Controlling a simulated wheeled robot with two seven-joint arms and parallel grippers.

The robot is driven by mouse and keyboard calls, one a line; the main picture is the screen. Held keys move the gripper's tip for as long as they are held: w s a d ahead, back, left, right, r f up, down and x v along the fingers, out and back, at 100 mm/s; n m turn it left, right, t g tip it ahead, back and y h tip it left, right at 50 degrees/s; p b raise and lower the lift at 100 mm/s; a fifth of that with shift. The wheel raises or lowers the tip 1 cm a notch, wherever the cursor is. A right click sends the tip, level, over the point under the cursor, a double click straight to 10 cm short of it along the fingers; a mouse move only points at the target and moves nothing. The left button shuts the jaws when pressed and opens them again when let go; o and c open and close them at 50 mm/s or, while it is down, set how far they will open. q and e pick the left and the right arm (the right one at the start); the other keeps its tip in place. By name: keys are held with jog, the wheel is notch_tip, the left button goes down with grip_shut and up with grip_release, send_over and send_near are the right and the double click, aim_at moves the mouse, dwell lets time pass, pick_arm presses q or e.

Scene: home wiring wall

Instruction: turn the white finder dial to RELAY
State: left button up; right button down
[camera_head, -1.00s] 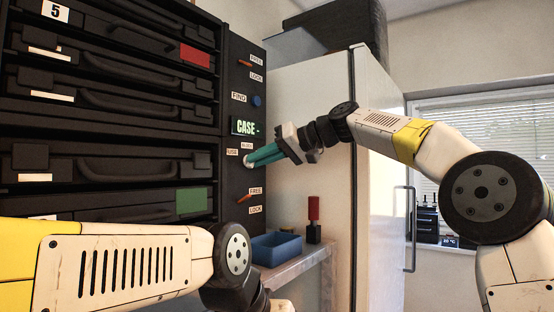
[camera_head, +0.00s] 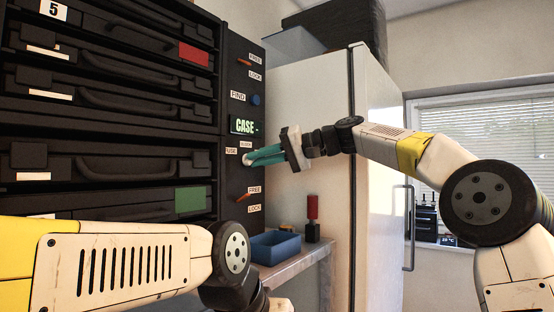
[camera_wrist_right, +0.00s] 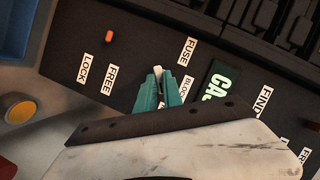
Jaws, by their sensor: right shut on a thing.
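The white finder dial (camera_wrist_right: 158,70) is on the dark control panel, between the teal fingers of my right gripper (camera_wrist_right: 159,84) in the right wrist view. The labels FUSE (camera_wrist_right: 187,52) and BLOCK sit beside it; other labels around the dial are hidden or too small to read. In the head view my right gripper (camera_head: 250,157) reaches the panel from the right, its fingers shut on the dial. A green display (camera_head: 244,126) reading "CASE -" is just above. My left arm crosses the lower left; its gripper is outside the picture.
Orange levers with FREE and LOCK labels sit above and below (camera_head: 244,196). A blue knob (camera_head: 256,100) is beside FIND. A rack of black cases (camera_head: 110,160) stands left. A blue bin (camera_head: 275,248) and a red-handled tool (camera_head: 313,218) are on the shelf below.

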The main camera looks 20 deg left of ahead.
jog(key=shift+f, duration=0.1)
jog(key=c, duration=1.5)
grip_release()
jog(key=v, duration=0.7)
jog(key=shift+d, duration=0.4)
